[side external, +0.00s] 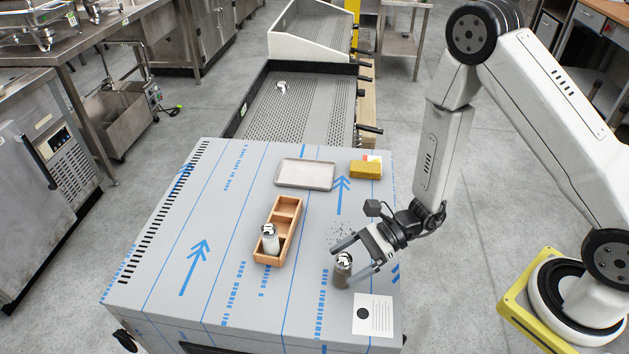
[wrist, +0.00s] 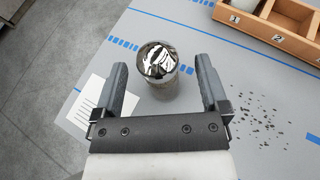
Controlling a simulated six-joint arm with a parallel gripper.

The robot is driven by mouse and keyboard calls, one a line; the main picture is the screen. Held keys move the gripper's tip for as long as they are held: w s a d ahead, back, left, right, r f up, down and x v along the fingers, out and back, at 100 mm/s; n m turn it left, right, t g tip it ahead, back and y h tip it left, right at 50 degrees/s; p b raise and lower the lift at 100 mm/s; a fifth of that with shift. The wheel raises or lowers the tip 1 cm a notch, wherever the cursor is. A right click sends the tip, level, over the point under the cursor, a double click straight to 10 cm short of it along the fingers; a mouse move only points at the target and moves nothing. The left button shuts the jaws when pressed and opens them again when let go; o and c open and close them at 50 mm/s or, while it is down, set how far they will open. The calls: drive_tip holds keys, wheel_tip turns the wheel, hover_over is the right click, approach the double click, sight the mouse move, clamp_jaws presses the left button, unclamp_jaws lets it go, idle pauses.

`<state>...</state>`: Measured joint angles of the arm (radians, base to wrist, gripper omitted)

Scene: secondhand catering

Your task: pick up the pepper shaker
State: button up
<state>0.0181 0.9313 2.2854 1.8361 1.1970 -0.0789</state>
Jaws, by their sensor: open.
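The pepper shaker (side external: 342,272) stands upright on the worktop, with a shiny metal cap and a dark body. In the wrist view its domed cap (wrist: 158,62) shows from above, with the body mostly hidden below it. My gripper (side external: 356,258) is open, with one finger on each side of the shaker. In the wrist view the fingers (wrist: 162,82) reach alongside the cap, with gaps showing on both sides. A second shaker (side external: 270,240), pale-bodied with a metal cap, stands in the front compartment of a wooden box.
The wooden box (side external: 258,259) with compartments stands left of my gripper. Dark specks (wrist: 256,126) lie near the shaker. A white printed card (side external: 373,315) lies in front. A metal tray (side external: 305,174) and a yellow sponge-like block (side external: 365,169) lie behind. The left worktop is clear.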

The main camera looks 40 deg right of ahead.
drive_tip(key=shift+w+a+f, duration=0.15)
drive_tip(key=shift+a+f, duration=0.1)
drive_tip(key=shift+a, duration=0.35)
clamp_jaws()
drive_tip(key=shift+r, duration=0.2)
idle(0.3)
drive_tip(key=shift+r, duration=4.8)
